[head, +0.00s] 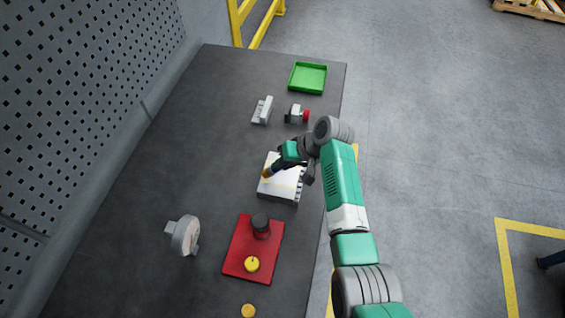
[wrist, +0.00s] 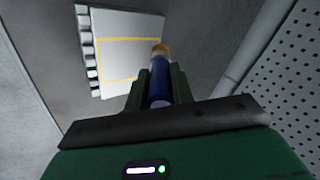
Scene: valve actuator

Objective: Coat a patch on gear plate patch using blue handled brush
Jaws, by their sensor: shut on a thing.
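The gear plate (head: 283,191) is a white block with dark teeth along one side, lying on the dark table. A yellow outline marks the patch (wrist: 122,58) on its face in the wrist view. My gripper (head: 276,163) is over the plate, shut on the blue handled brush (wrist: 160,88). The brush's yellowish end (wrist: 160,49) points away from the jaws, near the edge of the yellow outline. I cannot tell whether it touches the plate. My gripper also shows in the wrist view (wrist: 161,84), its fingers on either side of the blue handle.
A red tray (head: 240,262) holds a dark cylinder and a yellow knob. A round grey part (head: 184,236) stands left of it. A grey bracket (head: 262,110), a red-ended part (head: 297,114) and a green tray (head: 308,78) sit farther back. The table's left side is clear.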

